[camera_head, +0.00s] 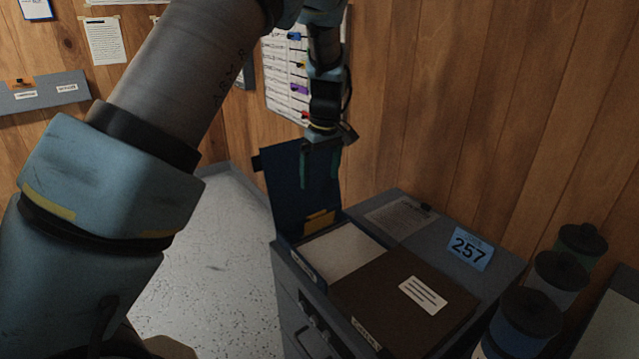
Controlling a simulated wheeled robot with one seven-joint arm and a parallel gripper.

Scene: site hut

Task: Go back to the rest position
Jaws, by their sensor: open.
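My gripper (320,168) hangs at the upper middle of the head view, pointing down. Its two fingers are apart, with nothing seen between them. It shows in front of an upright dark blue lid or cover (287,190). My arm comes in from the left and fills much of that side.
Several dark-lidded canisters (527,318) stand at right. Speckled floor (215,265) is clear at left.

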